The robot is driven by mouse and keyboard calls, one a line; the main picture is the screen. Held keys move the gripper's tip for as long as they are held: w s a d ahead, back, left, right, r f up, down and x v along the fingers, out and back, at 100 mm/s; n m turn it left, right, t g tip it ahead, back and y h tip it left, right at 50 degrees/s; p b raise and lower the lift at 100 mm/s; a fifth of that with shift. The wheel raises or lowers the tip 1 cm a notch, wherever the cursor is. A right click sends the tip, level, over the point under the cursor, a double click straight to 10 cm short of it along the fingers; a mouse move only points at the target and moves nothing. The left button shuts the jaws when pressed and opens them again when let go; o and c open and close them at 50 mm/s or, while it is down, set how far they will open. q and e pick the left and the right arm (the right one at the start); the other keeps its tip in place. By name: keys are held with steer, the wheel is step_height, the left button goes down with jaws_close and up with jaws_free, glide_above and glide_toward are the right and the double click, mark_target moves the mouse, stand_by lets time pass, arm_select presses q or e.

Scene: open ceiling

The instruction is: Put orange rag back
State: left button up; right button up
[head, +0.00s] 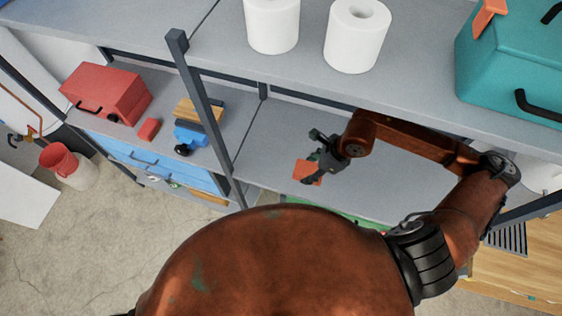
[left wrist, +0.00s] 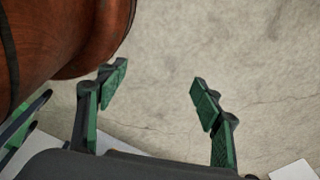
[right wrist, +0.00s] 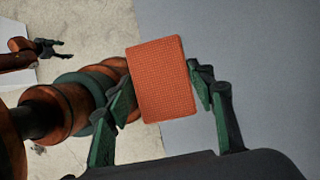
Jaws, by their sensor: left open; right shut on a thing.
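The orange rag (head: 306,172) is a small flat orange piece at the tip of my right gripper (head: 319,167) in the head view. In the right wrist view the rag (right wrist: 161,80) shows as a textured rectangle between the two fingers of my right gripper (right wrist: 163,92), which is shut on it. In the head view it is held over the middle shelf (head: 378,198), near its front edge. My left gripper (left wrist: 157,92) is open and empty above the concrete floor in the left wrist view. It is hidden in the head view.
A red toolbox (head: 106,94), a small red block (head: 148,129) and a blue tool (head: 192,131) stand on the left shelf. Paper rolls (head: 357,36) and a teal toolbox (head: 515,62) stand on the upper shelf. A dark post (head: 207,105) divides the shelving. The middle shelf is mostly clear.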

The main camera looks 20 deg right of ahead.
steer(key=shift+w+a, duration=0.1)
steer(key=w+a+f+p, duration=0.1)
steer(key=w+f, duration=0.2)
steer(key=w, duration=0.1)
steer(key=w+a+f+p, duration=0.1)
steer(key=w+a+f, duration=0.1)
steer(key=w+f, duration=0.1)
steer(key=w+a+f+p, duration=0.1)
steer(key=w+a+f, duration=0.1)
steer(key=w, duration=0.2)
steer(key=shift+w+f+p, duration=0.3)
steer(key=shift+w+f, duration=0.05)
steer(key=shift+f, duration=0.05)
steer(key=shift+w+a+f, duration=0.25)
steer(key=shift+w+f, duration=0.15)
steer(key=shift+f, duration=0.1)
step_height(320, 180, down, 2)
steer(key=shift+f+p, duration=0.1)
steer(key=shift+p, duration=0.6)
steer(key=shift+f, duration=0.3)
arm_select(q)
steer(key=r, duration=0.5)
steer(key=shift+s+d, duration=0.1)
steer(key=shift+s, duration=0.25)
arm_select(e)
steer(key=shift+f, duration=0.15)
arm_select(q)
steer(key=shift+f, duration=0.1)
arm_select(e)
steer(key=shift+f, duration=0.1)
